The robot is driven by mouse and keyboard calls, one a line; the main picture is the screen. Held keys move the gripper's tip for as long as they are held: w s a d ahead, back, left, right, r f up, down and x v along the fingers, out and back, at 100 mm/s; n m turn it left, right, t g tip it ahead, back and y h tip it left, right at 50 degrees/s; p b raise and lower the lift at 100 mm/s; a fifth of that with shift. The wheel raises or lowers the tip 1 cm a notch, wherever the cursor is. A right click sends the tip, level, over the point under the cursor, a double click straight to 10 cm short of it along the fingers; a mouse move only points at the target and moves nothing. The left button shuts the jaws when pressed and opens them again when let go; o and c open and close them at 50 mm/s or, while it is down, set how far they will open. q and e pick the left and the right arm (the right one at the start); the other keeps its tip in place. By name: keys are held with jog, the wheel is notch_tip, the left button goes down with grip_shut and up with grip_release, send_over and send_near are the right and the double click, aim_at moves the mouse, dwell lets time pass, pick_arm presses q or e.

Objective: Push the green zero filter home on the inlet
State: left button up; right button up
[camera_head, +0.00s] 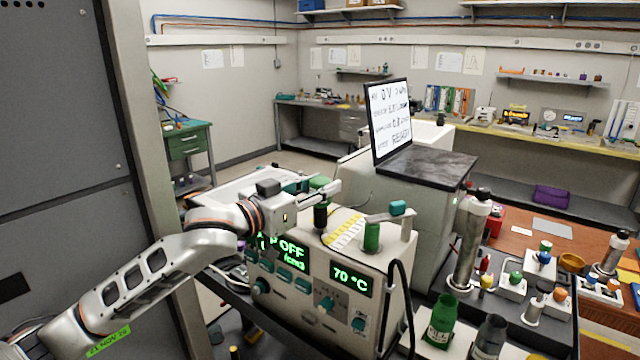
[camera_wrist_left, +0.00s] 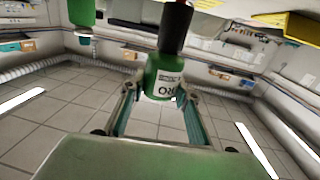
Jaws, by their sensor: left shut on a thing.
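The green zero filter (camera_head: 319,183) stands upright over the black inlet (camera_head: 320,217) on top of the white instrument (camera_head: 365,268). My left gripper (camera_head: 323,190) is shut on the filter. In the left wrist view, which is upside down, the labelled green filter (camera_wrist_left: 164,78) sits between the fingers of my left gripper (camera_wrist_left: 160,94). The black inlet (camera_wrist_left: 175,28) meets the filter's lower end. I see no clear gap between them, but cannot tell how deep the filter sits. The gripper partly hides the filter in the head view. My right gripper is not in view.
Another green cylinder (camera_head: 372,237) with a lever stands on the instrument, right of the inlet. A black-topped unit with a screen (camera_head: 389,119) stands behind. A dark cabinet fills the left.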

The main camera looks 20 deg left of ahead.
pick_arm(q)
jog(key=shift+f, duration=0.4)
jog(key=o, duration=1.2)
jog(key=v, duration=1.2)
